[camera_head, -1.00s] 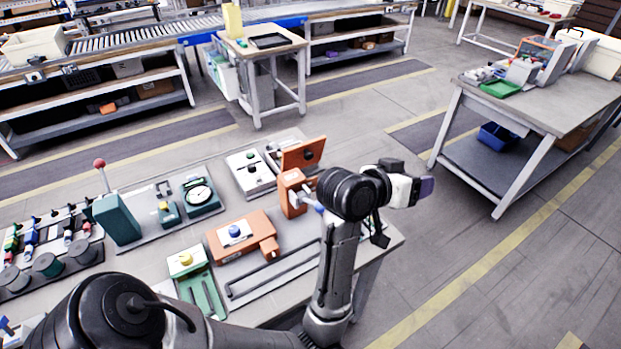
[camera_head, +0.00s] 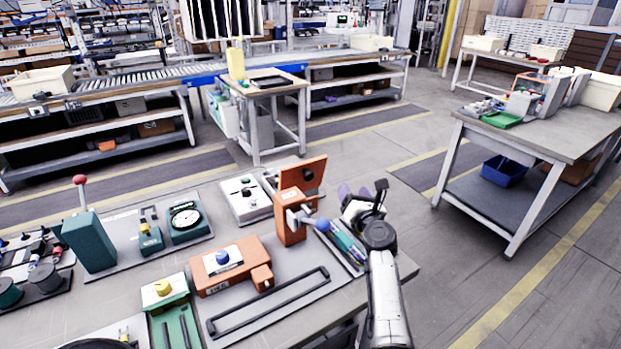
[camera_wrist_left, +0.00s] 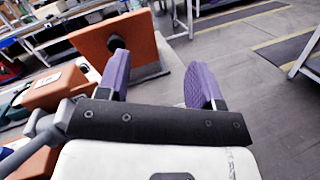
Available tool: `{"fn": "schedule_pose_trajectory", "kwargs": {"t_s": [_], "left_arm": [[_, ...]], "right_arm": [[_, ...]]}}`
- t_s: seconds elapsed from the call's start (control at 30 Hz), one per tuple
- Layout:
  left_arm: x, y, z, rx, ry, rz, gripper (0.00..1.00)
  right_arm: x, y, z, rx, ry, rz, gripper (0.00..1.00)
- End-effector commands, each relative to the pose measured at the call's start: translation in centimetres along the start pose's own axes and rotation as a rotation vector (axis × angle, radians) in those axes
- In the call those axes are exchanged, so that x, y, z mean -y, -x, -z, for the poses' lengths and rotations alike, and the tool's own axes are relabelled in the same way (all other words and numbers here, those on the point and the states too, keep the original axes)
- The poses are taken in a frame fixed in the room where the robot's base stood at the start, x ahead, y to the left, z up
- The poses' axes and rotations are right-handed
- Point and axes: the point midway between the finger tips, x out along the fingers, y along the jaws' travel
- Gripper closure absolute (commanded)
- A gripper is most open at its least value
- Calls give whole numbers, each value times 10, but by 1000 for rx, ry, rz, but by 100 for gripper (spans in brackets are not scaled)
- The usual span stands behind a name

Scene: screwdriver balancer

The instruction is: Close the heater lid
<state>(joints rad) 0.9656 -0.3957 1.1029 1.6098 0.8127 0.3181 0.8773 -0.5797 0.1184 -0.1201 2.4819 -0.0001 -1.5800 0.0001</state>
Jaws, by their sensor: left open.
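The heater is an orange box (camera_head: 290,218) on the near workbench, with a raised orange lid (camera_head: 302,174) standing tilted up behind it. A dark round knob shows on the lid's face. A lever with a blue ball (camera_head: 323,225) sticks out from the box's right side. My left gripper (camera_head: 354,190) is open with purple fingers, to the right of the lid and apparently apart from it. In the left wrist view, the lid (camera_wrist_left: 115,40) stands beyond the left finger of the open gripper (camera_wrist_left: 158,62), with nothing between the fingers. My right gripper is out of view.
An orange box with a blue knob (camera_head: 228,268) and a black bar handle (camera_head: 270,302) sit in front of the heater. A white box (camera_head: 245,198) stands behind left, and a gauge unit (camera_head: 187,220) further left. Floor is clear beyond the bench's right edge.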

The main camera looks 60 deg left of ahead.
Motion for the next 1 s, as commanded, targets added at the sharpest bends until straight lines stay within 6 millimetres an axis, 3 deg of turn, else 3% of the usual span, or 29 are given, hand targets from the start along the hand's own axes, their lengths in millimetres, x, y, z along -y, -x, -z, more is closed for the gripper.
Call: {"fn": "schedule_pose_trajectory", "kwargs": {"t_s": [0.2,0.47,1.0], "left_arm": [[-33,6,30,-161,253,-225,40],[-40,0,35,-164,372,-269,40],[-60,-87,54,-163,373,-269,40]], "right_arm": [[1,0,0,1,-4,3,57],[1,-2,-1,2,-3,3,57],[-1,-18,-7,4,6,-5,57]]}}
